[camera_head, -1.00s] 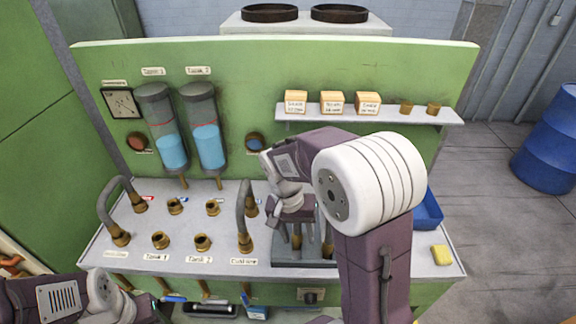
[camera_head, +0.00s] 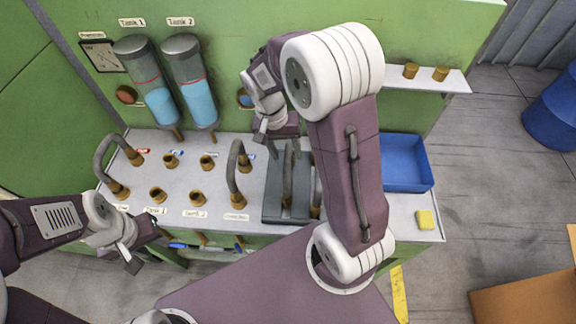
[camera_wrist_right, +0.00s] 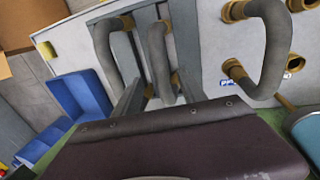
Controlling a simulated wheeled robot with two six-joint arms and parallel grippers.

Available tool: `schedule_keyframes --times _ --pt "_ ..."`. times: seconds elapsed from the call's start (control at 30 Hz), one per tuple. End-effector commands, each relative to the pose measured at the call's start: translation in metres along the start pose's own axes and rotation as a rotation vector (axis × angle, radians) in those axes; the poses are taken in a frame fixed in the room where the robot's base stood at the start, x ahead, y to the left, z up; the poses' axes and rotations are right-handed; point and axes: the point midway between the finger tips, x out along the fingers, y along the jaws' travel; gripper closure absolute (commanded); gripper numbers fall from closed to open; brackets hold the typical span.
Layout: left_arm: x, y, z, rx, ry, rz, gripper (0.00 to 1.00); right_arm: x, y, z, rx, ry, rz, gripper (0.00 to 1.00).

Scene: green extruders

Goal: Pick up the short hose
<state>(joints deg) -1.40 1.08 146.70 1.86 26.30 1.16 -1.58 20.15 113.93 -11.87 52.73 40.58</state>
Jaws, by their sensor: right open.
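Two grey hoses with brass ends stand on a dark tray (camera_head: 270,205) on the bench. One hose (camera_head: 287,180) is near the tray's middle; the other (camera_head: 315,190) is at its right side, partly hidden by my right arm. I cannot tell for sure which is the short one. My right gripper (camera_head: 270,132) is open above the tray's back edge, pointing down. In the right wrist view, a hose (camera_wrist_right: 158,55) shows between its fingers and another hose (camera_wrist_right: 105,52) lies outside them, to the left. My left gripper (camera_head: 131,258) is at the bench's front left; its jaws are unclear.
Another grey hose (camera_head: 234,168) is fitted just left of the tray, and one (camera_head: 103,155) at the far left. Several brass ports are between them. A blue bin (camera_head: 405,163) and yellow sponge (camera_head: 425,220) are at the right. Two tanks (camera_head: 190,80) are behind.

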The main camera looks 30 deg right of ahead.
Motion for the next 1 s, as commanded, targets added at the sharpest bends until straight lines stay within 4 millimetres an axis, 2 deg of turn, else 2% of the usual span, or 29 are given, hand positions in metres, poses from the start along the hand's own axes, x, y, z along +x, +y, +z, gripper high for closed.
schedule_keyframes --times 0.1,0.33,0.53,0.63,0.8,0.83,1.0 --pt "-0.005 0.000 -0.001 0.000 0.000 0.000 0.64 0.015 0.001 0.001 0.000 -0.003 0.003 0.51" --pt "-0.010 0.000 -0.001 0.000 0.000 0.000 0.64 0.029 0.000 0.002 0.000 -0.003 0.003 0.51" --pt "-0.018 0.000 -0.002 0.000 0.000 0.000 0.64 0.065 -0.001 0.003 0.000 -0.004 0.004 0.51" --pt "-0.018 0.000 -0.002 0.000 0.000 0.000 0.64 0.072 -0.002 0.002 0.001 -0.001 0.001 0.51" --pt "-0.018 0.000 -0.002 0.000 0.000 0.000 0.64 0.073 -0.003 0.002 0.001 0.001 -0.001 0.51" --pt "-0.018 0.000 -0.002 0.000 0.000 0.000 0.64 0.073 -0.003 0.002 0.001 0.001 -0.001 0.54" --pt "-0.018 0.000 -0.002 0.000 0.000 0.000 0.64 0.073 -0.003 0.002 0.000 0.001 0.000 1.00"
